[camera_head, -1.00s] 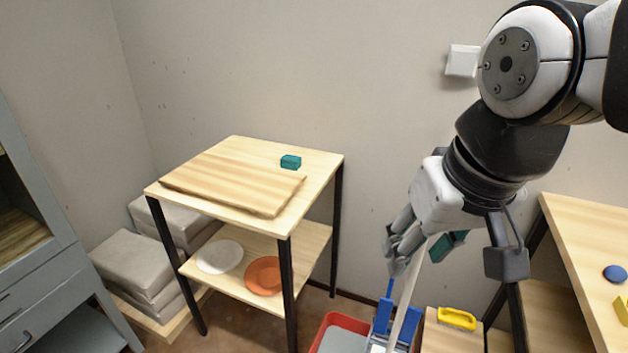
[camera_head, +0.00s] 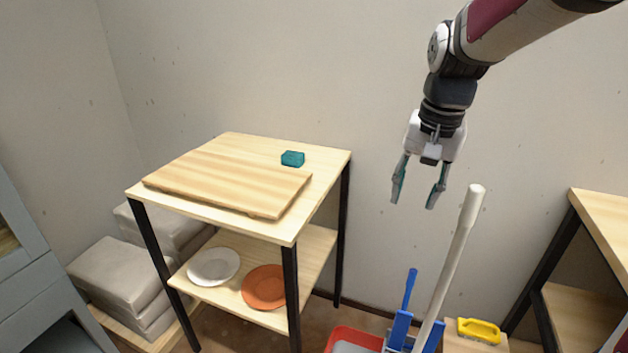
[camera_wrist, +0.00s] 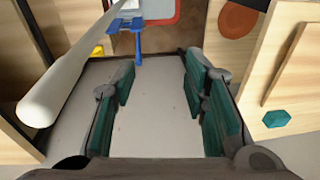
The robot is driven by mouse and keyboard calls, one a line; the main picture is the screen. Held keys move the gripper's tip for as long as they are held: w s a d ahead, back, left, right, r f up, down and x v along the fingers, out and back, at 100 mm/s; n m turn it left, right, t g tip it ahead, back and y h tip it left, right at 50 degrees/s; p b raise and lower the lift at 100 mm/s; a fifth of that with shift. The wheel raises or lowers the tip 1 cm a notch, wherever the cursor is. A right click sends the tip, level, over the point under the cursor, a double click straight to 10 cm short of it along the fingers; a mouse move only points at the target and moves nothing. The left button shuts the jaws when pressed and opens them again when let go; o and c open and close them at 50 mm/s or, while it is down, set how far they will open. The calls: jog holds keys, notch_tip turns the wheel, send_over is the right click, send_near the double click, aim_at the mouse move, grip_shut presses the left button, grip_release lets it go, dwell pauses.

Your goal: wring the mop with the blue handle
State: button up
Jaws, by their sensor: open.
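A mop pole (camera_head: 455,246), off-white rather than blue, leans upright with its top end free; its lower end runs down at a blue wringer (camera_head: 402,330) with an upright blue lever (camera_head: 410,290). The wringer is at a red bucket (camera_head: 343,337), cut off by the lower edge. The mop head is hidden. My gripper (camera_head: 415,200) points down, open and empty, left of the pole's top end and apart from it. In the wrist view, the pole (camera_wrist: 65,80) passes left of my open fingers (camera_wrist: 158,78), and the blue wringer (camera_wrist: 128,28) shows beyond them.
A wooden shelf table (camera_head: 325,163) at left bears a board (camera_head: 230,180) and a teal block (camera_head: 292,158), with plates below. A yellow brush (camera_head: 479,330) lies on a wooden box right of the pole. Another table (camera_head: 603,215) stands at right. The wall behind is bare.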

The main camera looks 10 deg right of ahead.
jog(key=w+d+f+m+g+b, duration=0.1)
jog(key=w+d+f+m+b, duration=0.25)
jog(key=w+d+f, duration=0.45)
jog(key=m+g+b, duration=0.2)
jog(key=m+b, duration=0.1)
jog(key=b, duration=0.2)
send_near(414, 268)
jog(key=shift+h, duration=0.3)
jog(key=f, duration=0.4)
jog(key=s+f+b, duration=0.1)
jog(key=f, duration=0.2)
jog(key=f+b, duration=0.1)
jog(key=f, duration=0.3)
jog(key=shift+s+a+f, duration=0.1)
jog(key=shift+s+f, duration=0.05)
jog(key=shift+f, duration=0.15)
grip_shut()
